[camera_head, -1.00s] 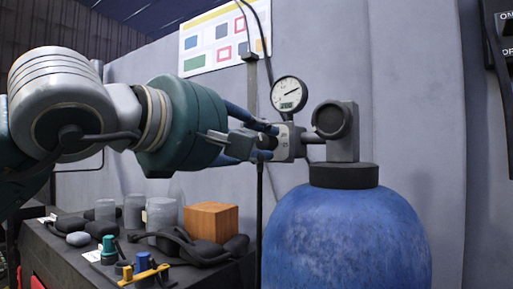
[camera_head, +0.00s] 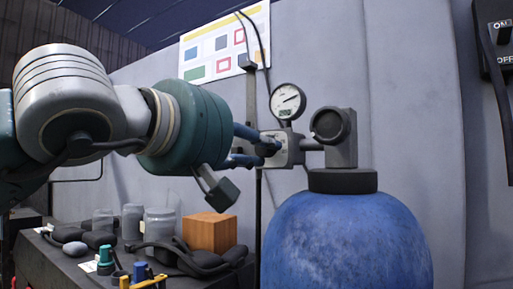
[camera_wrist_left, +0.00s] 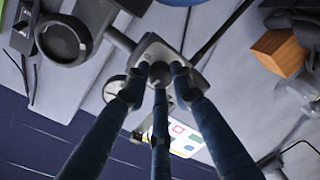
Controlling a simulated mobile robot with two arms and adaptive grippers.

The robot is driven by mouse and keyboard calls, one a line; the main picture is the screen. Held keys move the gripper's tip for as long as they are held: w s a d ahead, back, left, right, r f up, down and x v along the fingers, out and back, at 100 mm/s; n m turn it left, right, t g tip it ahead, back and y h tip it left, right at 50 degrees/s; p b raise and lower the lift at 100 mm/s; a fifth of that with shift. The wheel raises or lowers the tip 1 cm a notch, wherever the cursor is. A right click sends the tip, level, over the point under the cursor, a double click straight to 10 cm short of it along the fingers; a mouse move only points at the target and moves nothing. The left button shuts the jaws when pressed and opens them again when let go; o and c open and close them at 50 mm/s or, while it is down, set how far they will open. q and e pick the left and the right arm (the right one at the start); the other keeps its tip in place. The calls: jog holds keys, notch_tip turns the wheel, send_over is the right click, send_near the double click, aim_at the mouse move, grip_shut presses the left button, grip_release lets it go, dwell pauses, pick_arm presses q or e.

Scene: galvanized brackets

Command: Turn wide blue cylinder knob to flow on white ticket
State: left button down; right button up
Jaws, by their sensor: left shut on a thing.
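The wide blue cylinder (camera_head: 345,240) stands upright at the right, with a black collar and grey valve (camera_head: 336,138) on top. A grey regulator block (camera_head: 292,148) joins the valve's left side and carries a round gauge (camera_head: 287,101); its digits are too small to read. My left gripper (camera_head: 270,145) is shut on the knob at the regulator's left face. The left wrist view shows the knob (camera_wrist_left: 160,73) between three blue fingertips, partly covered. A small white paper (camera_head: 88,267) lies on the bench; its writing is unreadable. My right gripper is not in view.
A dark bench (camera_head: 45,262) at lower left holds clear jars (camera_head: 160,224), a wooden block (camera_head: 210,232) and black gear. A poster (camera_head: 224,45) hangs on the wall behind. An ON/OFF switch box (camera_head: 494,38) is at upper right.

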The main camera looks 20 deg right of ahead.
pick_arm(q)
jog(key=shift+f, duration=0.1)
dwell(0.3)
jog(key=c, duration=1.5)
grip_release()
jog(key=shift+o, duration=0.2)
jog(key=f+v, duration=0.1)
jog(key=v, duration=1.1)
jog(key=shift+r, duration=0.5)
jog(key=shift+d, duration=0.1)
